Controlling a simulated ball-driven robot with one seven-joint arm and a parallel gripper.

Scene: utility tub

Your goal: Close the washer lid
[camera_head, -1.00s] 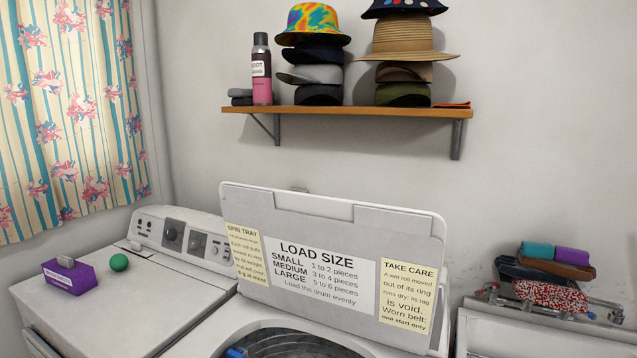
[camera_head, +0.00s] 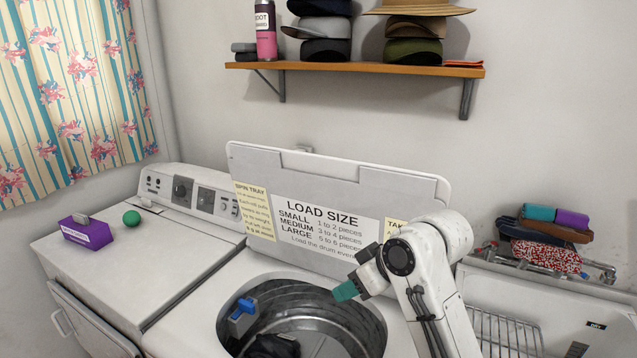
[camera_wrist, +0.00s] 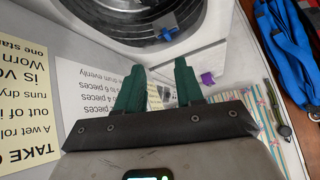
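The washer lid (camera_head: 330,190) stands raised and tilted back toward the wall, with "LOAD SIZE" and yellow notices on its inner face. Below it, the washer (camera_head: 190,325) shows its open drum (camera_head: 365,325). My gripper (camera_head: 345,291), with green fingers, is over the right part of the opening, in front of the lid and apparently clear of it. In the wrist view, my gripper (camera_wrist: 157,72) has its two fingers apart with nothing between them. The lid's lettered face (camera_wrist: 80,95) lies at the left there. My arm hides the lid's lower right part.
A blue object (camera_head: 243,307) sits at the drum's left side, and dark cloth (camera_head: 272,346) lies inside. A purple box (camera_head: 87,232) and green ball (camera_head: 131,218) are on the left machine. A shelf (camera_head: 360,69) with hats hangs above. Folded items (camera_head: 545,240) are at right.

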